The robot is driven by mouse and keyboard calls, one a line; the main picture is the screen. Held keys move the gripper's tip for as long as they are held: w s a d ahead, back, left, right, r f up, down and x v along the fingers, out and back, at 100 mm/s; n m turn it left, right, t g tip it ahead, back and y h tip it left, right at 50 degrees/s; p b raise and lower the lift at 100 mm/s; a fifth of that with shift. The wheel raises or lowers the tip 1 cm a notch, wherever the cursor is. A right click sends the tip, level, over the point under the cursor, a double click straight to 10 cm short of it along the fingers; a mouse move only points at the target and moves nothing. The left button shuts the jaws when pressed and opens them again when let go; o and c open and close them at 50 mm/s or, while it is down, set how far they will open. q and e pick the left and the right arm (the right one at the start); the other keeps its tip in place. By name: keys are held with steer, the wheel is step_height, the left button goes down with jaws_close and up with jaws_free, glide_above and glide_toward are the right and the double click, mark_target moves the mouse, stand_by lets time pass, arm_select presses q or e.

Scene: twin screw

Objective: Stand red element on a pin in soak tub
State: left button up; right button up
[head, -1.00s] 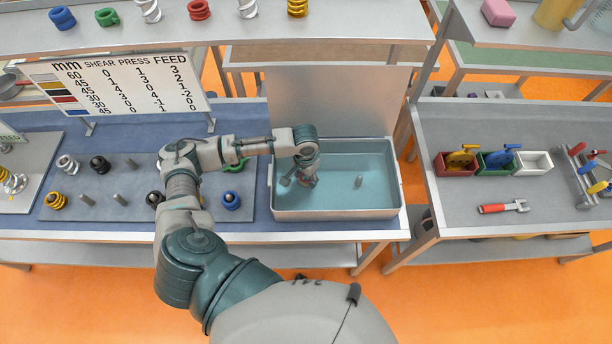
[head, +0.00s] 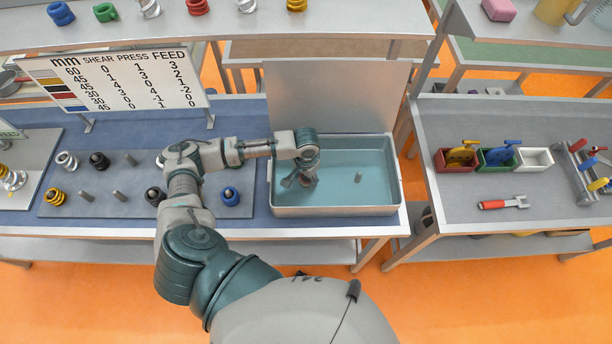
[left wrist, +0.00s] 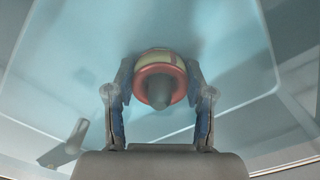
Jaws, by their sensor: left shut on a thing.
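The red element (left wrist: 144,77) is a ring with a pale part behind it, seen close up in the left wrist view. My left gripper (left wrist: 159,84) is shut on it, one finger on each side. A grey pin end (left wrist: 158,94) shows in the ring's middle; I cannot tell how far down the element sits on it. In the head view my left gripper (head: 305,181) is down inside the left part of the soak tub (head: 336,211), and the element is mostly hidden. My right gripper is not in view.
A grey mat (head: 90,205) with pins and several coloured elements lies left of the tub. A sign board (head: 115,82) stands behind it. A grey panel (head: 335,95) rises behind the tub. The right table holds small bins (head: 497,159) and a red-handled tool (head: 503,204).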

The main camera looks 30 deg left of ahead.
arm_select(q)
steer(key=shift+d, duration=0.1)
steer(key=o, duration=1.5)
steer(key=shift+d, duration=0.1)
steer(key=shift+c, duration=0.2)
steer(key=shift+o, duration=0.2)
steer(key=shift+r, duration=0.1)
step_height(320, 180, up, 12)
steer(key=shift+d+f, duration=0.1)
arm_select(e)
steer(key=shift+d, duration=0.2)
